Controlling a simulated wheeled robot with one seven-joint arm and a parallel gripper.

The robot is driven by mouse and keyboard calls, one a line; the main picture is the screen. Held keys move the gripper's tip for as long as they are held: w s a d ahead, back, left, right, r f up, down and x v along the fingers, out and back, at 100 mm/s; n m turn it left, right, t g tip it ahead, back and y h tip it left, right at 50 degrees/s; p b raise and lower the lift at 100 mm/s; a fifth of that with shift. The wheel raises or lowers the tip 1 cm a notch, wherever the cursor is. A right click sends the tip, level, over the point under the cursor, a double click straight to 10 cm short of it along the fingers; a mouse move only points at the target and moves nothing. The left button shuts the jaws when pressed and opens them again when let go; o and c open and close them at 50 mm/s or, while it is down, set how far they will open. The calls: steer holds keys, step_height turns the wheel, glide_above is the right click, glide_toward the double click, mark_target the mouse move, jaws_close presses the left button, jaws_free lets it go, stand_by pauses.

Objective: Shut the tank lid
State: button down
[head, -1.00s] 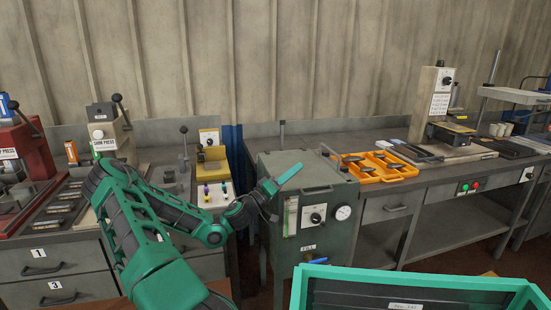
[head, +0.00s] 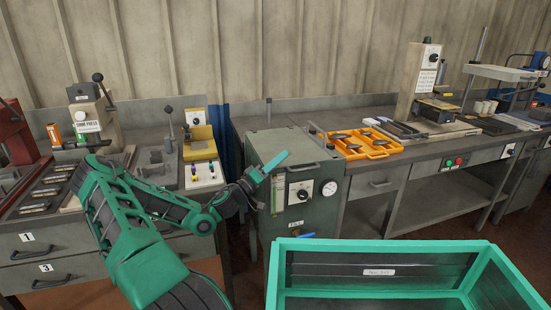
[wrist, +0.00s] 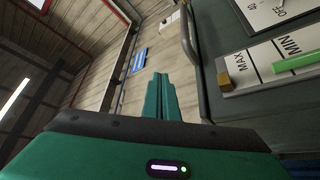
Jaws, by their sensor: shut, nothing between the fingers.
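The tank (head: 300,218) is a grey-green metal cabinet with a dial, a round gauge and a level strip on its front. Its lid (head: 287,146) looks flat across the top, with a bar handle at the front edge; I cannot tell whether it is fully seated. My gripper (head: 283,156) is shut and empty, its green fingers overlapping the tank's upper front left in the head view. In the wrist view, the shut fingers (wrist: 161,97) point past the tank's front panel (wrist: 250,110), apart from it. A dark handle (wrist: 189,40) shows at the panel's edge.
A teal open bin (head: 380,243) stands in the right foreground. An orange tray (head: 377,153) with dark parts lies on the bench right of the tank. A yellow fixture (head: 200,150) and a press (head: 90,120) stand on the left bench.

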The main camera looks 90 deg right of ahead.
step_height(320, 180, up, 4)
steer(key=w, duration=0.1)
steer(key=w+a+f, duration=0.3)
steer(key=w+f, duration=0.2)
steer(key=w, duration=0.3)
steer(key=shift+a+f, duration=0.15)
steer(key=shift+a, duration=0.1)
steer(key=w+a+f+t+y, duration=0.4)
steer(key=w+a+y, duration=0.2)
steer(key=a, duration=0.4)
steer(key=w+a+f+t+y, duration=0.4)
steer(key=w+a+y, duration=0.2)
steer(key=a, duration=0.5)
steer(key=w+a+r+n+t+y, duration=0.1)
steer(key=w+a+r+n+t, duration=0.1)
steer(key=a, duration=0.6)
steer(key=w+a+r+n+t+y, duration=0.1)
steer(key=w+a+r+n+t, duration=0.2)
steer(key=a+r+n, duration=0.2)
steer(key=w+a+r+n+t+y, duration=0.1)
steer(key=w+a+r+n+t, duration=0.1)
steer(key=a, duration=0.8)
step_height(320, 180, up, 2)
steer(key=shift+w+a+n+t+y, duration=0.2)
steer(key=shift+a+n+t+y, duration=0.15)
steer(key=shift+n, duration=0.45)
